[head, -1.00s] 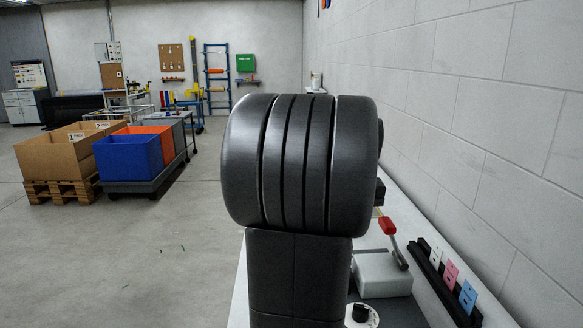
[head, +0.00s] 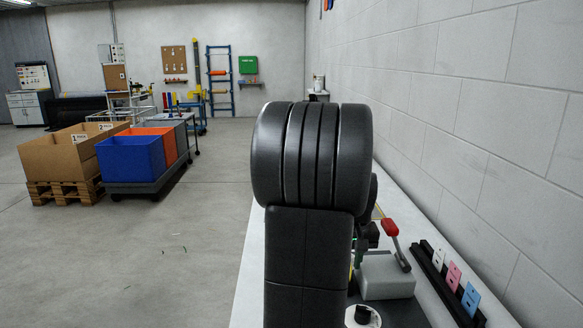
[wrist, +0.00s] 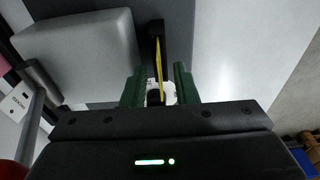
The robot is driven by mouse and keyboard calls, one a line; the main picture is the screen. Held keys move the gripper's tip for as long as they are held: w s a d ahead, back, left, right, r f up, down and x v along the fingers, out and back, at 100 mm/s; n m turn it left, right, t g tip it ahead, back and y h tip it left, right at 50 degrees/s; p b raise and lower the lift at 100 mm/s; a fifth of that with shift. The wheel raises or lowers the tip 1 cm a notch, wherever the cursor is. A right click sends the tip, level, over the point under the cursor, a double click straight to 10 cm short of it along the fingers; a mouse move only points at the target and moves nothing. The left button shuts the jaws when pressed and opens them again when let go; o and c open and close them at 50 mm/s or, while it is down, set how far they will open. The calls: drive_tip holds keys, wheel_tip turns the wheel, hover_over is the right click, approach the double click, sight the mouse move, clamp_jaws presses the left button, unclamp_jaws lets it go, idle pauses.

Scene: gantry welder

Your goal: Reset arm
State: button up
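My own dark arm fills the middle of the head view and hides most of my gripper. In the wrist view my gripper (wrist: 158,88) shows two green fingers standing apart, with a gap between them. A black bar with a yellow edge (wrist: 158,55) and a white round part with a black knob (wrist: 157,97) show in the gap. I see no finger clearly touching them. In the head view, a white dial with a black knob (head: 362,317) is on the bench, partly hidden by my arm.
A pale box (head: 386,277) with a red-handled lever (head: 390,228) stands on the white bench (head: 254,262). A black rack (head: 450,290) holds white, pink and blue cards near the block wall.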

drive_tip(key=shift+f, duration=0.1)
wheel_tip(320, 180, up, 13)
drive_tip(key=s, duration=0.2)
drive_tip(key=f, duration=0.4)
drive_tip(key=w+f, duration=0.1)
drive_tip(key=f, duration=0.4)
drive_tip(key=w+f, duration=0.1)
drive_tip(key=f, duration=0.3)
drive_tip(key=shift+f, duration=0.4)
wheel_tip(320, 180, up, 5)
drive_tip(key=p, duration=0.2)
drive_tip(key=shift+r+p, duration=0.15)
drive_tip(key=shift+p, duration=0.2)
drive_tip(key=shift+r, duration=0.35)
drive_tip(key=shift+w, duration=0.1)
